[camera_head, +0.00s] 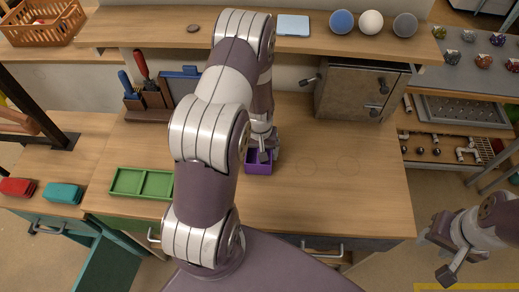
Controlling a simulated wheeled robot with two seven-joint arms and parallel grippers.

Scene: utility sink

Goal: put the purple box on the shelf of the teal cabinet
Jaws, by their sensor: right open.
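The purple box (258,168) is small and open-topped, and it sits on the wooden counter (350,190) near the middle. My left gripper (264,153) is right above its back edge. I cannot tell whether its fingers hold the box, and part of the box is hidden. My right gripper (441,256) is open and empty at the lower right, in front of the counter's right end. The teal cabinet (38,226) is under the counter at the lower left. A teal panel, which looks like its opened door (108,262), sticks out; its shelf is not visible.
A green tray (141,183) lies left of my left arm. Red (17,187) and teal (64,193) items lie at far left. A tool holder (150,100) and a metal box (350,90) stand at the back. The counter right of the purple box is clear.

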